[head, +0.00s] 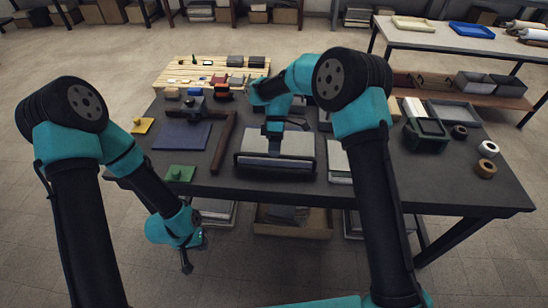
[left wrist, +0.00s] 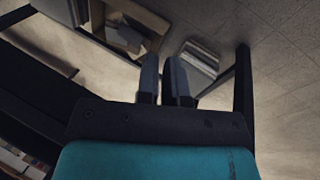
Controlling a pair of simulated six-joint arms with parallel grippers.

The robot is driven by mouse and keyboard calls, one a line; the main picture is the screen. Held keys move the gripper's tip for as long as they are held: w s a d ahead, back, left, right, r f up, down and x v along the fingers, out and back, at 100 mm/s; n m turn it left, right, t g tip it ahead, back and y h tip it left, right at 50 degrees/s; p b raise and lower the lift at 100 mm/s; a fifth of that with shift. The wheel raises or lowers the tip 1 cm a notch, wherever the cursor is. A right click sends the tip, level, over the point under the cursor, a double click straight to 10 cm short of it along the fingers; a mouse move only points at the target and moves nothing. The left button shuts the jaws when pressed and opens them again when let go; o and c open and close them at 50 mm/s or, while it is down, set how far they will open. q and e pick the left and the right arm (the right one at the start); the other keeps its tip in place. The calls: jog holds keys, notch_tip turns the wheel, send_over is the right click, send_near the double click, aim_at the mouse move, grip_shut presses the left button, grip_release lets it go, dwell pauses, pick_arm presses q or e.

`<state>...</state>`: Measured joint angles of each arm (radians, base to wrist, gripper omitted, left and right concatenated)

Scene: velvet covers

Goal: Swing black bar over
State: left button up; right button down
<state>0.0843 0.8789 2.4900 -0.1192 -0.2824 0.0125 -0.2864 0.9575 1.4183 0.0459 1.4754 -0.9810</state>
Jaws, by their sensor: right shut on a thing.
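A grey-white pad (head: 290,143) lies on the dark table, with a thin black bar (head: 302,169) running along its front side and bending up at the ends. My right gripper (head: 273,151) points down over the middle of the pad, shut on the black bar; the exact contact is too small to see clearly. My left gripper (head: 187,262) hangs in front of the table, low and away from the bar. In the left wrist view its two fingers (left wrist: 164,82) are close together with nothing between them.
A blue mat (head: 182,135) and a brown wooden angle (head: 223,143) lie left of the pad. A green block (head: 180,173) sits at the front left edge. A dark green box (head: 426,135) and tape rolls (head: 485,168) stand at right. The front right of the table is clear.

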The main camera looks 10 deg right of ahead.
pick_arm(q)
jog(key=w+d+r+m, duration=0.2)
jog(key=d+r+m, duration=0.1)
jog(key=d+r, duration=0.1)
jog(key=w+d+r+m, duration=0.2)
jog(key=d+r+m, duration=0.2)
jog(key=w+d+r+m+y, duration=0.1)
jog(key=w+d+r+m, duration=0.1)
jog(key=d+r+m, duration=0.2)
jog(key=shift+w+d+r+g, duration=0.2)
jog(key=shift+w+d+g, duration=0.05)
jog(key=shift+w+g, duration=0.15)
grip_shut()
pick_arm(e)
jog(key=shift+d+f, duration=0.15)
jog(key=shift+f, duration=0.1)
pick_arm(q)
jog(key=w+d+r+m+t+y, duration=0.1)
jog(key=d+r+m+t, duration=0.1)
jog(key=d+r+m, duration=0.2)
jog(key=w+d+r+m+t+y, duration=0.1)
jog(key=d+r+m+t, duration=0.2)
jog(key=d+r+m, duration=0.2)
jog(key=d+r, duration=0.3)
jog(key=r, duration=0.4)
jog(key=shift+w+r, duration=0.2)
jog(key=shift+w, duration=0.05)
jog(key=shift+f, duration=0.1)
